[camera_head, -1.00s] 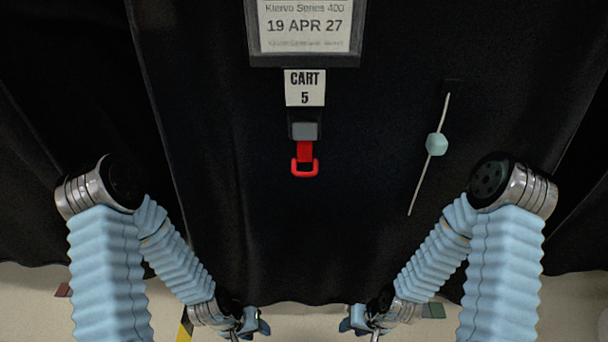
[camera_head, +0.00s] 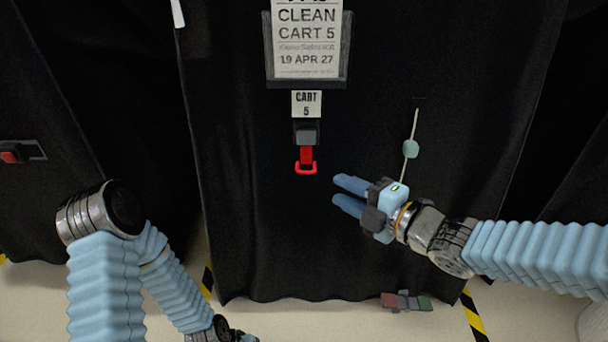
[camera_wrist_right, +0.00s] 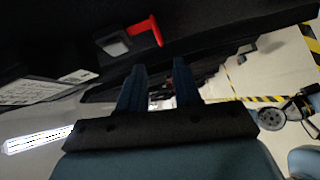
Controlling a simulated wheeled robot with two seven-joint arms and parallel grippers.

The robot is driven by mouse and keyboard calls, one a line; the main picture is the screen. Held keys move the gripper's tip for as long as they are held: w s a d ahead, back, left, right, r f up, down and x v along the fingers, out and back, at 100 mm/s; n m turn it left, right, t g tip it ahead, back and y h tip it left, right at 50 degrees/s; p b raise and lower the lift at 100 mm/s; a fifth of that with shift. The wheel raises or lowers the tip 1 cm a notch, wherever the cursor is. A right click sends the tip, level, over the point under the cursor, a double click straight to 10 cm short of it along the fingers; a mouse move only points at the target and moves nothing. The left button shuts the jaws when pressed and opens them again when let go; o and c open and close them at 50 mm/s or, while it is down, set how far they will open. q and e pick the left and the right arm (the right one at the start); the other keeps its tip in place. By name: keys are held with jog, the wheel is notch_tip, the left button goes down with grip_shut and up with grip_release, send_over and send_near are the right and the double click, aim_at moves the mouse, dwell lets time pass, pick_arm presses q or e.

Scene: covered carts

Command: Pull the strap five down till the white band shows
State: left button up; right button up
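A short red strap with a red loop handle (camera_head: 306,166) hangs from a grey buckle (camera_head: 306,136) on the black cart cover, below the "CART 5" label (camera_head: 306,103). No white band shows on it. In the right wrist view the red strap (camera_wrist_right: 146,31) and the grey buckle (camera_wrist_right: 116,42) show at upper left, beyond the fingers. My right gripper (camera_head: 336,189) is open and empty, just right of and slightly below the red loop, apart from it. Its two blue fingers also show in the right wrist view (camera_wrist_right: 158,78). My left gripper (camera_head: 238,337) is low at the bottom edge, partly cut off.
A pale cord with a light teal bead (camera_head: 410,149) hangs right of the strap. A framed sign (camera_head: 306,45) is above the label. Another covered cart with a red-and-grey fitting (camera_head: 18,153) stands at left. Yellow-black tape (camera_head: 473,315) marks the floor.

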aim_at(307, 174)
jog(key=x, duration=1.1)
jog(key=shift+w+a+f, duration=0.1)
jog(key=shift+w+a, duration=0.05)
jog(key=shift+w, duration=0.05)
grip_shut()
jog(key=shift+f, duration=0.1)
